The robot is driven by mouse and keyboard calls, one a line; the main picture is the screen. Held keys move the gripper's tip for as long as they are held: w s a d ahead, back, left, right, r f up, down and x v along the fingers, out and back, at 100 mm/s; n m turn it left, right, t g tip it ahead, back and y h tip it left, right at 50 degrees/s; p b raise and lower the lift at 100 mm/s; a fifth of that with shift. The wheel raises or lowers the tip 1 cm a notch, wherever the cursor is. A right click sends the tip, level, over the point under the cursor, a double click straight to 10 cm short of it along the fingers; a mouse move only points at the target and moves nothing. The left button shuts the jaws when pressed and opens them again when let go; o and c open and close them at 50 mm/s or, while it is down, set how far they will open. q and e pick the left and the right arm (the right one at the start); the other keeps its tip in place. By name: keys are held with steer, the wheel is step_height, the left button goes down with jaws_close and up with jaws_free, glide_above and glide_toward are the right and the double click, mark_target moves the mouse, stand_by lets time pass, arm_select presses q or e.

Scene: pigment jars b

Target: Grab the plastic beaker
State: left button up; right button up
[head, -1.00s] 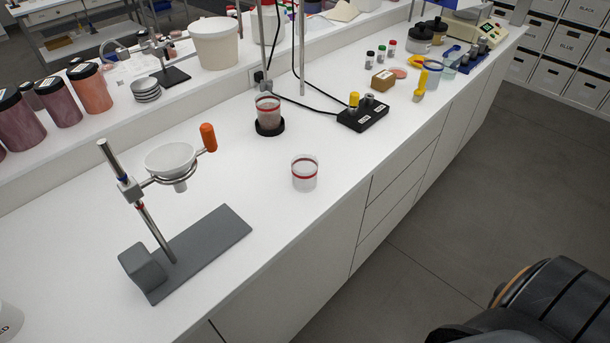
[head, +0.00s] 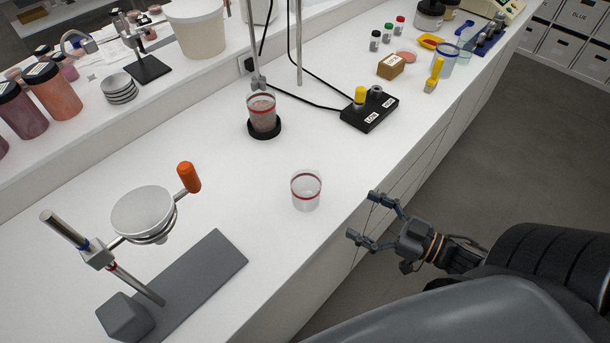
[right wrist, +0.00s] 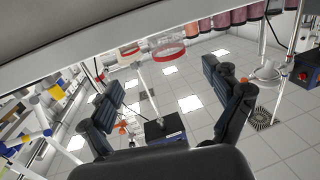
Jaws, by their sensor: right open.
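The clear plastic beaker (head: 306,190) with a red band stands upright and looks empty on the white bench near its front edge. My right gripper (head: 362,215) is open, with empty space between its fingers. It is to the right of the beaker in the head view, by the bench's front edge and apart from the beaker. In the right wrist view, the two dark fingers (right wrist: 172,108) are spread wide, and a red-banded clear vessel shows beyond them near the top. My left gripper is not in view.
A second red-banded beaker (head: 262,112) with pinkish contents stands on a black round base behind. A ring stand with a bowl (head: 142,212) is at the left. A black control box (head: 369,113) sits behind right. Bench around the plastic beaker is clear.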

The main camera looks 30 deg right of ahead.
step_height(320, 180, up, 2)
steer(key=w+a, duration=0.2)
steer(key=p, duration=0.2)
glide_toward(294, 182)
steer(key=shift+w+a+y, duration=0.15)
steer(key=shift+w+y, duration=0.25)
steer(key=shift+w, duration=0.15)
steer(key=shift+w+a+f, duration=0.1)
steer(key=shift+w+a, duration=0.25)
steer(key=shift+w, duration=0.15)
steer(key=p+x, duration=0.1)
steer(key=x, duration=0.3)
steer(key=shift+w+f, duration=0.15)
steer(key=shift+w, duration=0.05)
steer(key=shift+w+a+f, duration=0.1)
steer(key=shift+w, duration=0.1)
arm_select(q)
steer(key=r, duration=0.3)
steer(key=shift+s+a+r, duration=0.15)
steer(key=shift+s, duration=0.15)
arm_select(e)
steer(key=shift+c, duration=0.5)
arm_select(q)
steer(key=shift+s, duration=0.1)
arm_select(e)
steer(key=c, duration=1)
